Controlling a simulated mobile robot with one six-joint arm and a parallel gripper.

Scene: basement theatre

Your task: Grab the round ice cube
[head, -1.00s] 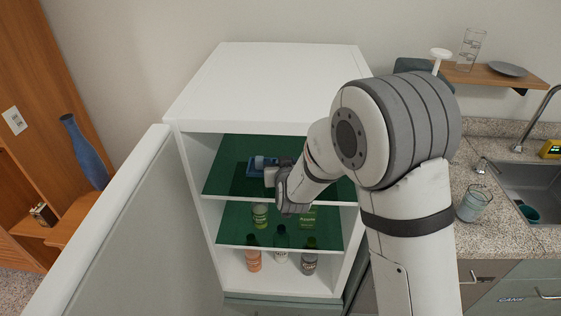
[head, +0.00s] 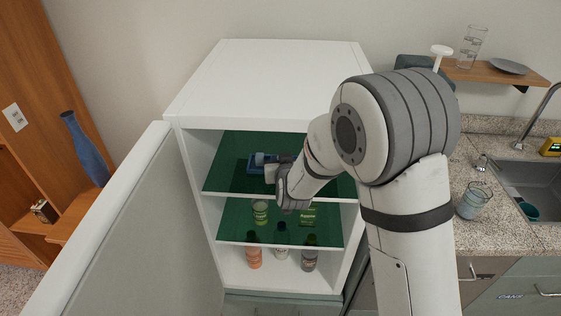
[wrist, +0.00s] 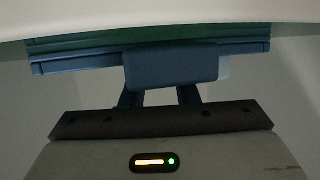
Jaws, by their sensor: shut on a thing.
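A blue tray (head: 253,169) lies on the upper green shelf of the open white fridge. It also shows in the wrist view (wrist: 75,63), spread across the picture. My gripper (head: 270,168) reaches over the tray's right part. In the wrist view, my gripper (wrist: 172,66) is shut at the tray, with a blue block shape at the fingertips. A small pale translucent piece (wrist: 224,67) shows just right of that shape and looks like the ice cube. Its round form cannot be made out, and most of it is hidden.
The open fridge door (head: 130,225) stands at the left. The lower shelves hold a green can (head: 260,212), an orange bottle (head: 254,257) and other bottles. The upper shelf is close above my gripper. A counter with a glass (head: 474,202) and a sink (head: 540,182) is at the right.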

